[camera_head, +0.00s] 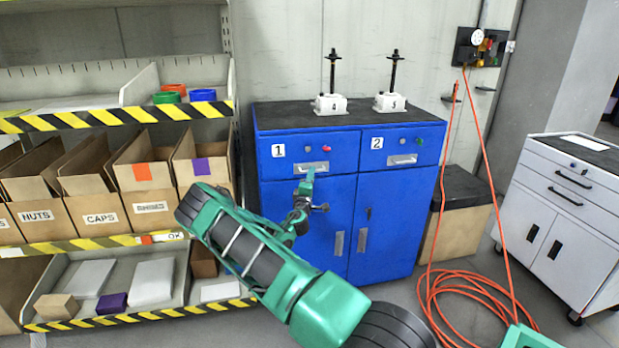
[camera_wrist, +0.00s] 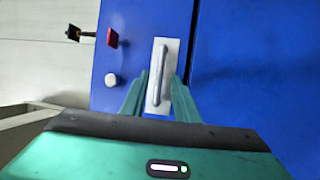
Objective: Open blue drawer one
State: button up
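Blue drawer one (camera_head: 288,152), labelled "1", is at the upper left of the blue cabinet (camera_head: 345,190) and is shut flush. Its silver bar handle (camera_head: 312,165) sits on a pale plate. In the wrist view the handle (camera_wrist: 160,68) and the blue drawer front (camera_wrist: 133,45) appear turned on their side. My gripper (camera_head: 309,176) is in front of the drawer, just below the handle. In the wrist view my gripper (camera_wrist: 160,80) has its fingers apart, one on each side of the handle plate. Contact with the handle cannot be told.
Drawer two (camera_head: 425,143) is shut, to the right. Two screw jacks (camera_head: 331,102) (camera_head: 390,102) stand on the cabinet top. Shelves with boxes (camera_head: 100,190) are at left. An orange hose (camera_head: 462,290) lies on the floor, near a white tool cabinet (camera_head: 560,215).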

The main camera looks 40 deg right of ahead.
jog(key=shift+x, duration=1.05)
grip_shut()
jog(key=shift+a, duration=0.15)
